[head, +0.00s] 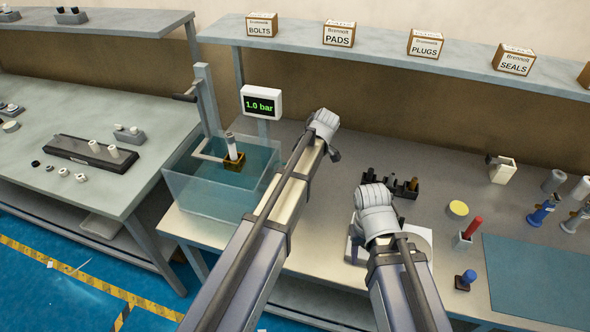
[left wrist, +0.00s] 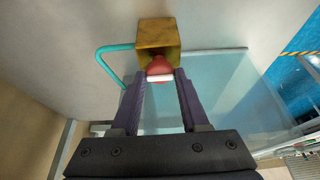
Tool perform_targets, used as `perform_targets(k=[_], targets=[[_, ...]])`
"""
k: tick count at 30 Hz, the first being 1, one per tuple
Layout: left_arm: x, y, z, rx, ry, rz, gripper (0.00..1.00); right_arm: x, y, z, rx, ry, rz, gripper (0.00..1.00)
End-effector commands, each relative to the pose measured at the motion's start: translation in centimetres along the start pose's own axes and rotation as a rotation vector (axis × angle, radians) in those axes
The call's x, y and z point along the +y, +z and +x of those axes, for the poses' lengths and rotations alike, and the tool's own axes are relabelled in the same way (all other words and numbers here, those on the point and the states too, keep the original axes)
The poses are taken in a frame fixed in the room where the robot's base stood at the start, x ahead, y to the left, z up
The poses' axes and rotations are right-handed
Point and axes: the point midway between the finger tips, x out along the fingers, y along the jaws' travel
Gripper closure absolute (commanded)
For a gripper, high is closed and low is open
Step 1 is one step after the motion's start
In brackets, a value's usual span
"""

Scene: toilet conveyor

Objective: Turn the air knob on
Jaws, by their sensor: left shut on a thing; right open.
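The air knob (left wrist: 159,66) is red with a pale front edge and sits on a brass-coloured block (left wrist: 158,36) in the left wrist view. My left gripper (left wrist: 160,78) has its two dark fingers shut on the knob from either side. In the head view my left wrist (head: 322,123) hides the knob and block. My right gripper (head: 369,178) is over the bench, open, its fingers small and dark beyond the pale wrist. I see nothing held in it. A display (head: 262,104) reads 1.0 bar.
A clear water tank (head: 218,185) stands left of my left arm, with a brass fixture (head: 234,162) in it. A teal hose (left wrist: 108,65) runs from the block.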

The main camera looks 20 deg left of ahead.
Motion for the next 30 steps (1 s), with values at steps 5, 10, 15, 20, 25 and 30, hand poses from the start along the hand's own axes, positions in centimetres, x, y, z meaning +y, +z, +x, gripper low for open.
perform_targets(k=[5,10,15,20,25,30], targets=[[-0.1,0.1,0.0,-0.003,-0.003,0.0,0.49,0.0,0.0,0.0,0.0,0.0,0.0,0.5],[-0.1,0.1,0.0,-0.002,-0.001,0.001,0.3,0.0,0.0,0.0,0.0,0.0,0.0,0.5],[-0.1,0.0,0.0,-0.001,-0.001,0.001,0.27,0.0,0.0,0.0,0.0,0.0,0.0,0.5],[0.0,0.0,-0.1,-0.001,0.0,0.001,0.27,0.0,0.0,-0.1,0.0,0.0,0.0,0.5],[0.0,-0.1,-1.0,0.0,0.0,0.001,0.27,0.1,0.1,-1.0,0.0,0.0,0.0,0.5],[0.0,-0.2,-2.9,-0.001,0.0,0.001,0.27,0.3,0.2,-2.7,0.0,0.0,0.0,0.5]])
